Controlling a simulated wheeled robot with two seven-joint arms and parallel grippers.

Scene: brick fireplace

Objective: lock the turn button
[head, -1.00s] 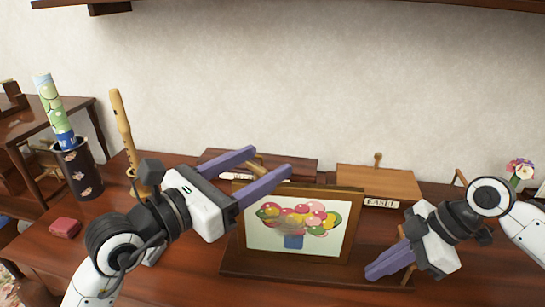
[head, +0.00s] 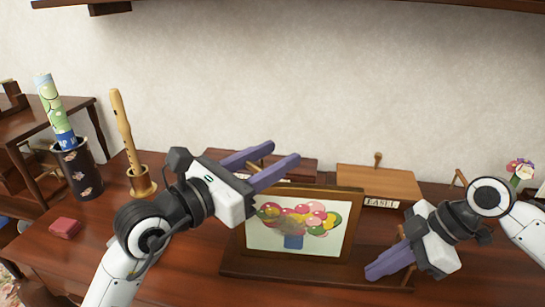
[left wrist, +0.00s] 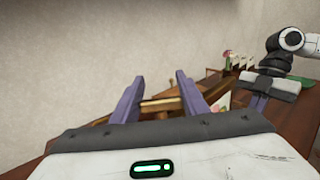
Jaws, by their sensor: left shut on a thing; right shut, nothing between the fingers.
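A brown-framed picture of coloured balloons (head: 294,226) stands tilted on a dark wooden base (head: 310,271). My left gripper (head: 284,152) is above and behind the frame's upper left corner. In the left wrist view, its purple fingers (left wrist: 160,78) stand apart with a brown wooden bar (left wrist: 160,104) between them, and it is shut on this bar. I cannot tell which part the bar belongs to. I cannot make out a turn button; the back of the frame is hidden. My right gripper (head: 370,274) is shut and empty at the frame's lower right.
Behind the frame are a wooden box (head: 375,182), an "EASEL" label (head: 382,203) and a dark box (head: 292,169). A recorder (head: 122,130) stands in a holder at the left, near a dark pot (head: 77,172) and a red box (head: 65,227). Flowers (head: 520,170) stand at right.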

